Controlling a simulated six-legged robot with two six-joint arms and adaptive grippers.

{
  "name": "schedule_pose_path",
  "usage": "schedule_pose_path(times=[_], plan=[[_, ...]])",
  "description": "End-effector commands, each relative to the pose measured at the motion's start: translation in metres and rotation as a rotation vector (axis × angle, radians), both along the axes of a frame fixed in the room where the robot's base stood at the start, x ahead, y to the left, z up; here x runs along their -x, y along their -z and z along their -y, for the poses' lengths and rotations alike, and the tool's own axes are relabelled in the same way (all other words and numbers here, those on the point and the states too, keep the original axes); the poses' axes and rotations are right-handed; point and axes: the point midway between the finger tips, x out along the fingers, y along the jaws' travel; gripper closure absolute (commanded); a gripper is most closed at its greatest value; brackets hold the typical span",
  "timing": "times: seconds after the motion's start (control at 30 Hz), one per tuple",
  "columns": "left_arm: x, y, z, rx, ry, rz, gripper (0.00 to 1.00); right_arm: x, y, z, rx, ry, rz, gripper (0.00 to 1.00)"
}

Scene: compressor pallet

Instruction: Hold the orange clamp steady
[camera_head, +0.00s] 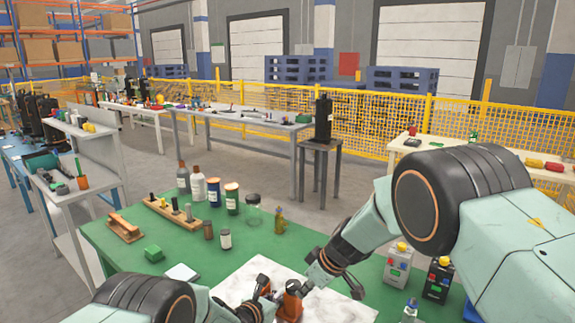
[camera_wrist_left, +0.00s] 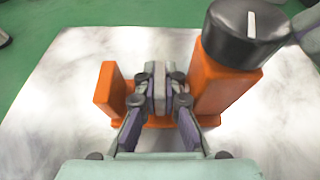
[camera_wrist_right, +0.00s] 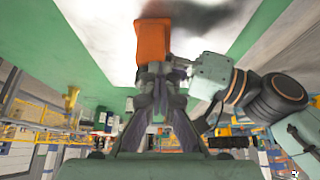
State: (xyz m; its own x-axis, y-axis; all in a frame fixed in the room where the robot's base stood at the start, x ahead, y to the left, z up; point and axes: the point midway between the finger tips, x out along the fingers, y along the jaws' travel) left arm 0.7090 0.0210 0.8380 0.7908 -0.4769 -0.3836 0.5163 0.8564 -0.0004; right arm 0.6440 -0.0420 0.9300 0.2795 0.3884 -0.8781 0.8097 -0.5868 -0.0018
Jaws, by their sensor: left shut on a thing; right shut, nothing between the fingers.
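The orange clamp (camera_head: 291,305) stands on a white marbled board (camera_head: 250,272). In the left wrist view the clamp (camera_wrist_left: 222,92) has two orange uprights, with a black knob (camera_wrist_left: 245,38) bearing a white mark on the right one. My left gripper (camera_wrist_left: 158,85) is shut between the uprights, with its fingers on the clamp's low middle part; the exact contact is hidden. My right gripper (camera_head: 306,290) is shut and empty beside the clamp. In the right wrist view the orange clamp (camera_wrist_right: 153,42) is just beyond the fingertips (camera_wrist_right: 160,72); I cannot tell if they touch.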

Motion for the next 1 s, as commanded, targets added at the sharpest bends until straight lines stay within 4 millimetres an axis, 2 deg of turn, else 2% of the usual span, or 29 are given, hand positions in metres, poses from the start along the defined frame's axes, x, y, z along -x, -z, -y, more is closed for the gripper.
schedule_pose_path(times=[1.0], plan=[[0.000,-0.001,0.002,0.000,0.005,0.004,1.00,-0.020,-0.002,0.014,-0.001,0.002,0.005,1.00]])
